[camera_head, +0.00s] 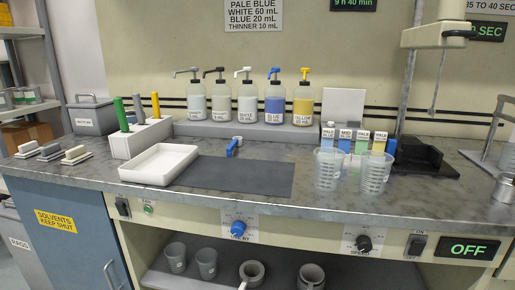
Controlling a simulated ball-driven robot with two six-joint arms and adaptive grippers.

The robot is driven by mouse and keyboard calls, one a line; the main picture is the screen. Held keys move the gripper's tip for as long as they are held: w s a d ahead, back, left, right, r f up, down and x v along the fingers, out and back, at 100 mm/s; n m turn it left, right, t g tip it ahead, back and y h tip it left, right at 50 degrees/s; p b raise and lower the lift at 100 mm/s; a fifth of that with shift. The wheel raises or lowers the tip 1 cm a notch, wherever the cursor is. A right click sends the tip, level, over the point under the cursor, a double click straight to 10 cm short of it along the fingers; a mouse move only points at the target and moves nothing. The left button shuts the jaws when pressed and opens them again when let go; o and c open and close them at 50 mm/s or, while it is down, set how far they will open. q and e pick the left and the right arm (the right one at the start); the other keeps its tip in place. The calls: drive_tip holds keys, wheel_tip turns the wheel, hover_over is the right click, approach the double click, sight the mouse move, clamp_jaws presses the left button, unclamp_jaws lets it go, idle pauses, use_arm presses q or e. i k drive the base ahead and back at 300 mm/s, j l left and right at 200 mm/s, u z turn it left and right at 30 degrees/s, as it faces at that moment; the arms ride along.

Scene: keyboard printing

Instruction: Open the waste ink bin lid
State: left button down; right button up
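A grey bin (97,121) with a small label on its front stands at the back left of the counter; the label is too small to read with certainty, so I cannot be sure it is the waste ink bin. Its flat grey lid (91,102) appears shut, with a dark handle on top. Neither of my grippers is in view.
In front are a white tray (158,164) and several pale blocks. Pump bottles (247,100) line the back. A dark mat (240,176) lies mid-counter, mostly clear.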

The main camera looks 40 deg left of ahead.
sight(94, 97)
drive_tip(key=u, duration=2.35)
drive_tip(key=i+j, duration=0.35)
